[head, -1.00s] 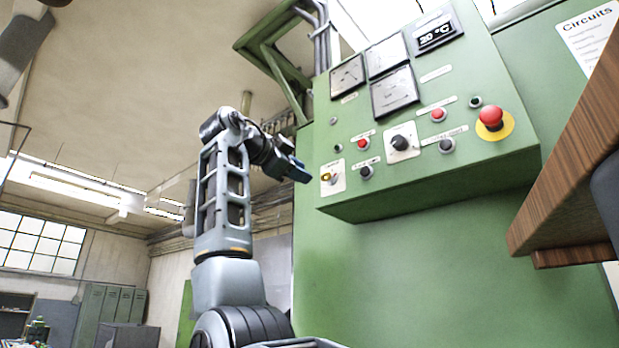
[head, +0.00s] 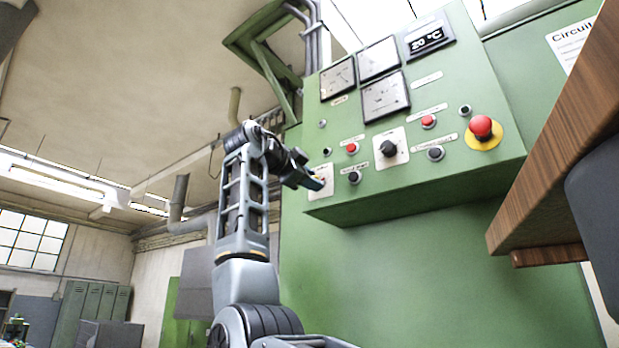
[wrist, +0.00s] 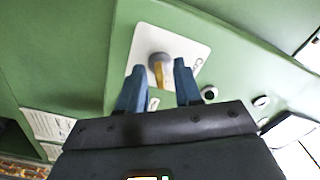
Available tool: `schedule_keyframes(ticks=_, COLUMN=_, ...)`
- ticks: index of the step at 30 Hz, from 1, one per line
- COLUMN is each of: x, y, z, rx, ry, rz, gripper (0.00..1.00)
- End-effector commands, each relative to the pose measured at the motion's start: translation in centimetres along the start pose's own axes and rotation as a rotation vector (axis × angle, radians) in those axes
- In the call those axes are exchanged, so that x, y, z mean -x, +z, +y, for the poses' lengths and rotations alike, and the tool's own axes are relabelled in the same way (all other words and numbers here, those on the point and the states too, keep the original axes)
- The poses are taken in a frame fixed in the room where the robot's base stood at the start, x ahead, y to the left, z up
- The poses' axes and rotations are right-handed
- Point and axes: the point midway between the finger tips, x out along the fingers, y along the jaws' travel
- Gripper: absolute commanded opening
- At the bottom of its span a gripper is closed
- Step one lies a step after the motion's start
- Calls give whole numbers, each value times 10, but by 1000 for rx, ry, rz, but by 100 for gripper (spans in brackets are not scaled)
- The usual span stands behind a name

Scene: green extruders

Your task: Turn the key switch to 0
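The key switch (wrist: 158,62) shows in the wrist view as a grey round base with a yellow key, on a white plate (wrist: 185,48) on the green panel. My gripper (wrist: 158,66) is open, its two blue fingers apart with the key showing in the gap between them. The fingers do not touch the key in that view; how deep they reach beside it I cannot tell. In the head view my gripper (head: 317,183) is at the lower left of the panel, right at the switch's white plate (head: 325,170), and hides the key.
The green panel (head: 420,160) carries gauges, a black rotary knob (head: 388,148), several small buttons and a red emergency stop (head: 481,126). A brown wooden slab (head: 555,150) juts in at the right. Pipes and a green bracket (head: 265,50) stand above left.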

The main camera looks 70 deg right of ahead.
Motion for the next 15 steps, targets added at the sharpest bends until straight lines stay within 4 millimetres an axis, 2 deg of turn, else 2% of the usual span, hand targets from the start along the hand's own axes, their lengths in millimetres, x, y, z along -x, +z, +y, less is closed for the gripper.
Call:
schedule_keyframes(ticks=3, x=0, y=0, z=0, rx=0, ry=0, rz=0, gripper=32)
schedule_keyframes(ticks=13, x=0, y=0, z=0, rx=1, ry=1, rz=0, gripper=1)
schedule_keyframes(ticks=15, x=0, y=0, z=0, rx=1, ry=1, rz=0, gripper=0)
